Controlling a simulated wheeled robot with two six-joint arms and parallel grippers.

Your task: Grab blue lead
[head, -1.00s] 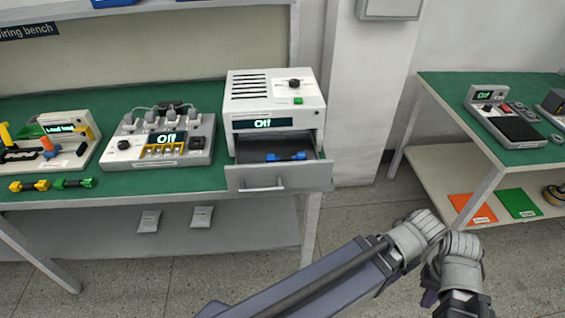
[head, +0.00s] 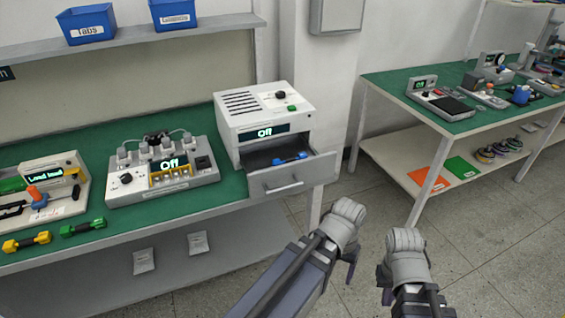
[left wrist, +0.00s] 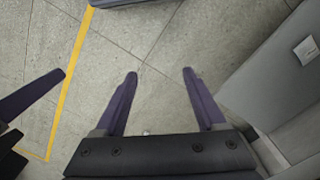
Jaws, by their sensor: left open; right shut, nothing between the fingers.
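The blue lead (head: 290,159), a short bar with thicker ends, lies in the pulled-out drawer (head: 292,184) of a white box-shaped unit (head: 262,108) whose display reads "Off". My left gripper (head: 351,272) hangs in front of the bench, to the right of and below the drawer, apart from the lead. In the left wrist view its two fingers (left wrist: 160,76) are spread over bare floor with nothing between them. My right gripper (head: 387,297) is further right, low in the head view, shut and empty. The lead does not show in the left wrist view.
A yellow lead (head: 27,242) and a green lead (head: 82,228) lie at the green bench's front edge. A socket panel (head: 162,174) stands left of the drawer unit. A second bench (head: 400,88) is at right. Open floor lies between the benches.

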